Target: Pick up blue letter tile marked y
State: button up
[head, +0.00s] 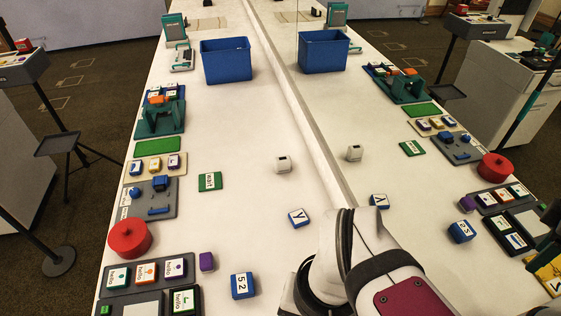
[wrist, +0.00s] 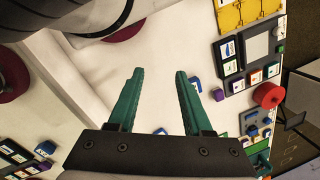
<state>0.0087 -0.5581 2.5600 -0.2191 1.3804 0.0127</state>
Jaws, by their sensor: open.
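The blue letter tile marked y (head: 299,217) lies flat on the white table, left of my arm in the head view. In the wrist view a small blue piece, likely this tile (wrist: 160,132), shows low between the finger bases, partly hidden by the gripper body. My gripper (wrist: 160,72) has two green fingers spread apart with nothing held between them. My gripper's fingers do not show in the head view.
A blue tile marked 52 (head: 242,285), a purple block (head: 207,261), a green tile (head: 210,181) and a white object (head: 283,164) stand nearby. A red cylinder (head: 129,238) is at left, a blue bin (head: 226,60) at back. A mirror-like panel along the right repeats the scene.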

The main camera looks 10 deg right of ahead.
jog(key=o, duration=0.7)
jog(key=w+d+f+n+g+h, duration=0.25)
jog(key=w+n+h, duration=0.45)
jog(key=w+n, duration=0.55)
jog(key=w+a+f+n+t+h, duration=0.1)
jog(key=w+f+n+h, duration=0.2)
jog(key=w, duration=0.3)
jog(key=w+a+f+n+h, duration=0.2)
jog(key=w+f+n, duration=0.1)
jog(key=w, duration=0.3)
jog(key=n+t+h, duration=0.3)
jog(key=n+t, duration=0.1)
jog(key=n, duration=0.3)
send_near(300, 216)
jog(key=x, duration=0.8)
jog(key=shift+d+f, duration=0.2)
jog(key=shift+d, duration=0.15)
